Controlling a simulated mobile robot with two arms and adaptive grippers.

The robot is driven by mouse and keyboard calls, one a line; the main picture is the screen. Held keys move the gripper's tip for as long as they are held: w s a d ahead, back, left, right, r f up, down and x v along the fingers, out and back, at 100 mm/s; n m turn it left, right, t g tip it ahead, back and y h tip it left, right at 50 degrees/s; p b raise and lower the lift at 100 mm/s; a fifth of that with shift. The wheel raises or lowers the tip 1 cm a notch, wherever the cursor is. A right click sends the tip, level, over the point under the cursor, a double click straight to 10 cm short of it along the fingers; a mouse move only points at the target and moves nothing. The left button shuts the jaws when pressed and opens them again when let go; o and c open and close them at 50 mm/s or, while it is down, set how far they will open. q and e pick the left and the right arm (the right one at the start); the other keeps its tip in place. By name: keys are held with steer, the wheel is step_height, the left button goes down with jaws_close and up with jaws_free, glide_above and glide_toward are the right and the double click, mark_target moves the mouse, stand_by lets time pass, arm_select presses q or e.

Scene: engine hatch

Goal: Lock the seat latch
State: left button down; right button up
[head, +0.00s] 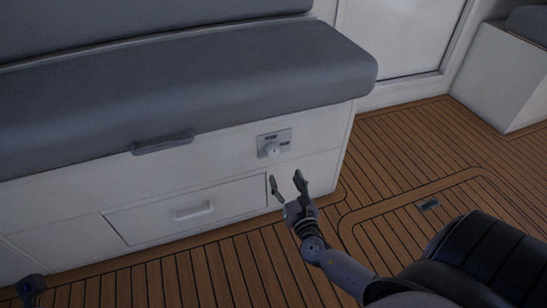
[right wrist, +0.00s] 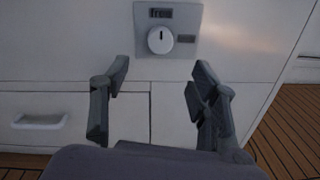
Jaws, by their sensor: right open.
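The seat latch is a round white knob (head: 271,149) on a grey plate (head: 285,134), set in the white front of the bench seat. In the right wrist view the knob (right wrist: 160,40) has a dark mark pointing up toward a label that seems to read "free". A second label sits to its right, too small to read. My right gripper (head: 287,183) is open and empty, below the knob and apart from it. In the right wrist view its two fingers (right wrist: 158,85) stand on either side, below the knob. A dark part at the head view's lower left may be my left arm; its gripper is not clear.
The grey seat cushion (head: 200,85) overhangs the front, with a grey handle (head: 162,142) at its edge. A drawer with a white handle (head: 195,211) is below left of the knob. The wooden floor (head: 420,150) is clear on the right.

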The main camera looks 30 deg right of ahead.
mark_target(274, 153)
steer(key=b+x, duration=0.1)
steer(key=x, duration=1)
steer(key=shift+w+d+f+b, duration=0.1)
steer(key=shift+w+b, duration=0.05)
steer(key=shift+b, duration=0.25)
steer(key=shift+c, duration=0.4)
steer(key=c, duration=1.1)
